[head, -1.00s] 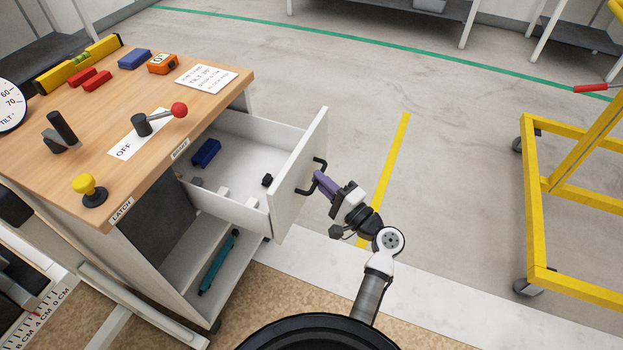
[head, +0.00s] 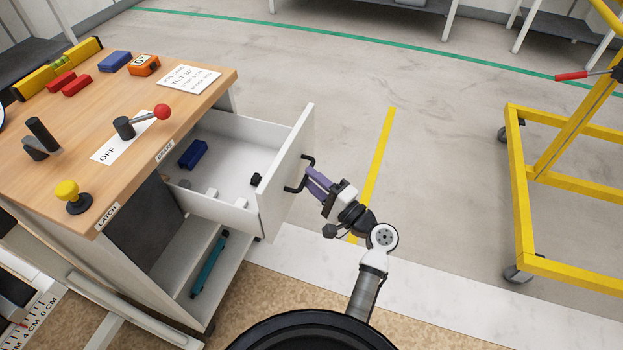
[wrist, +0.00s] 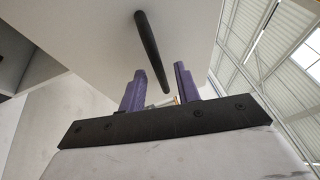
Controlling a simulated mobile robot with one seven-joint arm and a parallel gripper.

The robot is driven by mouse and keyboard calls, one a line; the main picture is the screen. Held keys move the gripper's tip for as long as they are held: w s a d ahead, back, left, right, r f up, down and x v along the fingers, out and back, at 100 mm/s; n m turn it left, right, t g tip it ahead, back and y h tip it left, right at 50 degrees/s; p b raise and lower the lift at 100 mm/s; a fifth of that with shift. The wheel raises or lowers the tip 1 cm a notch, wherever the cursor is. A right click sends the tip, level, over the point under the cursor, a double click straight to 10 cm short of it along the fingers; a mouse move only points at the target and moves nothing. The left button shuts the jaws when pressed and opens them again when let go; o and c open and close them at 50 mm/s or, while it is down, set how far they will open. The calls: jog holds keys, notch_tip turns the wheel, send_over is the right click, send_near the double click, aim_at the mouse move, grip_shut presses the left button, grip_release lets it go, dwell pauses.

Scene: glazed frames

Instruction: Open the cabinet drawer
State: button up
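The white cabinet drawer (head: 283,178) stands pulled well out of the wooden-topped cabinet (head: 150,97), its inside in view. Its black bar handle (head: 311,160) is on the outer face of the drawer front and also shows in the wrist view (wrist: 148,42). My gripper (head: 308,183) is at the handle, to the right of the drawer front. In the wrist view its two purple fingers (wrist: 159,88) are apart, with the handle's near end showing in the gap between them. Whether a finger touches the bar cannot be told.
A blue block (head: 193,155) and small pieces lie in the drawer. A lever with a red knob (head: 161,112) and a yellow button (head: 68,190) stand on the cabinet top. A yellow wheeled frame (head: 520,190) stands at right. The floor between is clear.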

jog(key=b+v, duration=0.2)
jog(key=v, duration=1.1)
